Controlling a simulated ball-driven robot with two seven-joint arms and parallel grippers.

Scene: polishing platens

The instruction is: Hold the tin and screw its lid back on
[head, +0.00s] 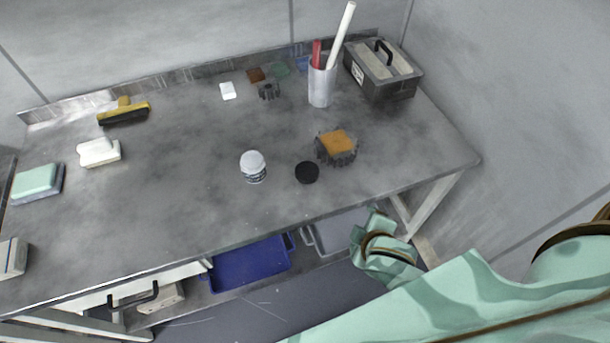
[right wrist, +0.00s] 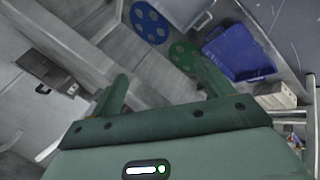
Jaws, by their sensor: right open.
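The tin (head: 254,168), small and white with a dark-marked label band, stands upright near the middle of the grey bench. A round black lid (head: 307,173) lies flat on the bench just right of it, apart from it. My right gripper (right wrist: 165,84) is open with nothing between its fingers in the right wrist view. My right arm reaches in at the lower right of the head view, in front of the bench and clear of the tin and lid. My left gripper is not in view.
An orange-topped dark block (head: 337,147) sits close behind and right of the lid. A cup with rods (head: 321,88) and a grey toolbox (head: 382,72) stand at the back right. A blue bin (head: 250,264) is below the bench.

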